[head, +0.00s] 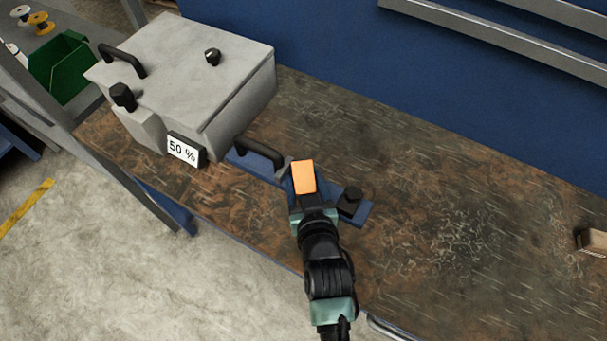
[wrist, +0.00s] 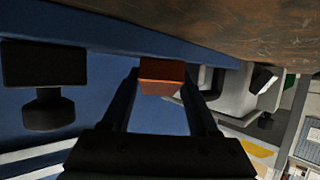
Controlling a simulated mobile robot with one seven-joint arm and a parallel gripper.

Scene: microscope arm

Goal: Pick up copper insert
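The copper insert (head: 304,176) is an orange block in the middle of the head view, at the blue fixture bar on the bench. In the wrist view the insert (wrist: 162,77) sits between the tips of my two dark fingers and about fills the space between them. My gripper (head: 302,190) reaches the insert from the front; it also shows in the wrist view (wrist: 162,85). I cannot tell whether the fingers press on the insert or stand just clear of it. The insert's lower part is hidden in the head view.
The blue bar (head: 359,213) carries a black knob (head: 350,198) close right of my gripper. The right bench is mostly clear, except a small brown block (head: 593,242).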

